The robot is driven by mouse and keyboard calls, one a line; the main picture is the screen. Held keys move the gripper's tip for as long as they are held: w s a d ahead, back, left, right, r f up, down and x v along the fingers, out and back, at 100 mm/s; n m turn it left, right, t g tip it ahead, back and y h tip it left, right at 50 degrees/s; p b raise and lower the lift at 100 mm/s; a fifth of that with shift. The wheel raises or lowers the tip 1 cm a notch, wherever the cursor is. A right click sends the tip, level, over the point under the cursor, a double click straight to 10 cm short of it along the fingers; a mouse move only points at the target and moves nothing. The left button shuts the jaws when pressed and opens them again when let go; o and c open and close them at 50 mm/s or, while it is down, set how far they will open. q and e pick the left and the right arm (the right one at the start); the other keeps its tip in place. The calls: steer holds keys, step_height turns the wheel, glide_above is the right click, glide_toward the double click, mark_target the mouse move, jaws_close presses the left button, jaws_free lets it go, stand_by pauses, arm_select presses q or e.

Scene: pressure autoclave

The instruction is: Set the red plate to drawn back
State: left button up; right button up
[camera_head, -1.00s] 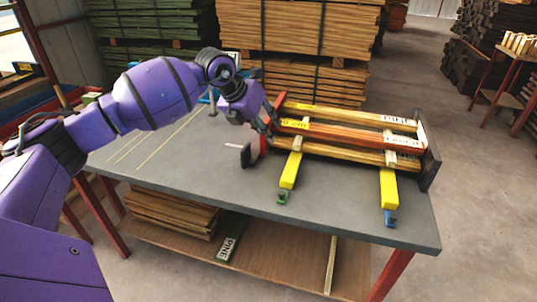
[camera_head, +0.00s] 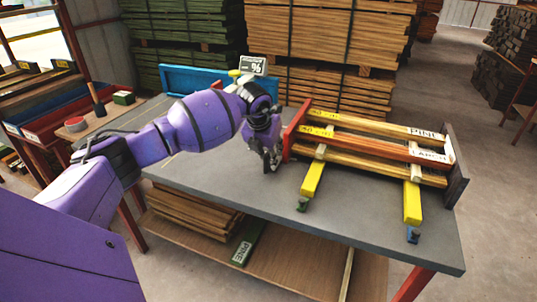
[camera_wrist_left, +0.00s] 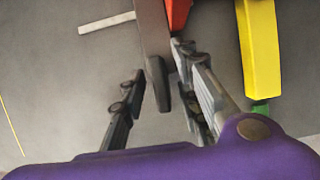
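The red plate (camera_head: 297,128) stands upright at the left end of the timber rack, close to the board ends. In the left wrist view a strip of red (camera_wrist_left: 178,14), apparently the plate, shows at the top edge. A dark grey bar or handle (camera_wrist_left: 158,85) extends down from there between my fingers. My left gripper (camera_head: 272,166) is just left of the plate, low over the table. In the wrist view my left gripper (camera_wrist_left: 158,62) is open, with the bar between its fingers, nearer the right finger; contact is unclear. My right gripper is not in view.
Several labelled boards (camera_head: 375,143) lie across yellow supports (camera_head: 312,179), against a dark end plate (camera_head: 456,165) at the right. The grey table (camera_head: 225,185) is clear left of the rack. A blue bin (camera_head: 190,80) and a small sign (camera_head: 252,65) stand at the back.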

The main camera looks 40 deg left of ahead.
arm_select(q)
steer(key=shift+c, duration=0.2)
jaws_close()
steer(key=shift+a, duration=0.1)
steer(key=a, duration=0.3)
steer(key=s+a, duration=0.1)
steer(key=a, duration=0.2)
steer(key=s+a+b, duration=0.1)
steer(key=a, duration=0.3)
steer(key=shift+s+a, duration=0.1)
steer(key=shift+s, duration=0.15)
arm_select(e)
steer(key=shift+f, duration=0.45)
arm_select(q)
jaws_free()
steer(key=shift+a, duration=0.15)
steer(key=shift+o, duration=0.2)
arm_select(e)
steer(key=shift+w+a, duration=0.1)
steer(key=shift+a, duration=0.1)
